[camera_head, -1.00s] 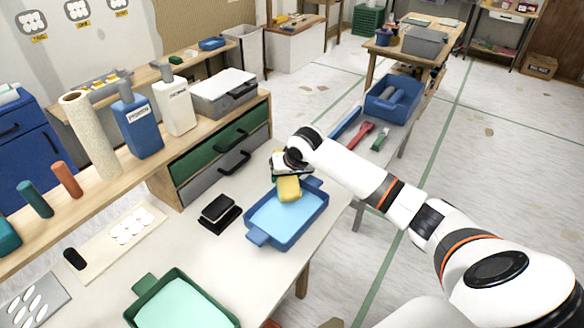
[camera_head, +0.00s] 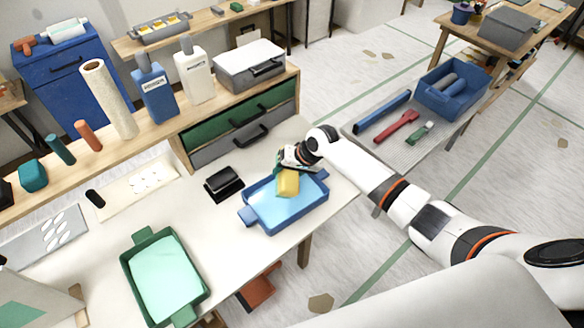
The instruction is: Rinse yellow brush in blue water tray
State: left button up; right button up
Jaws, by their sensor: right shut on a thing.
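The blue water tray (camera_head: 285,218) lies near the table's right end, with light blue water in it. My right gripper (camera_head: 290,168) is over the tray's far side and is shut on the yellow brush (camera_head: 288,184). The brush's yellow part hangs below the gripper, over the water; I cannot tell whether it touches the surface. My gripper hides the brush's upper part. My left gripper is not in view.
A green tray (camera_head: 128,290) with pale green liquid stands at the table's front. A black block (camera_head: 222,183) lies left of the blue tray. Behind are drawers (camera_head: 240,125) and a shelf with bottles (camera_head: 155,92). A side table with tools (camera_head: 397,127) is at right.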

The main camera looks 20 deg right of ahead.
jog(key=f+b, duration=0.2)
jog(key=f, duration=0.1)
jog(key=f+b, duration=0.1)
jog(key=b, duration=0.1)
jog(key=shift+d+f, duration=0.25)
jog(key=shift+f, duration=0.35)
notch_tip(320, 180, down, 2)
jog(key=shift+f+b, duration=0.1)
jog(key=shift+b, duration=0.55)
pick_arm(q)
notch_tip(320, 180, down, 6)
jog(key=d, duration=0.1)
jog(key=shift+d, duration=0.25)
pick_arm(e)
jog(key=shift+f, duration=0.1)
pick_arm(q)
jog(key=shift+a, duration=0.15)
pick_arm(e)
jog(key=shift+f, duration=0.55)
jog(key=shift+a, duration=0.1)
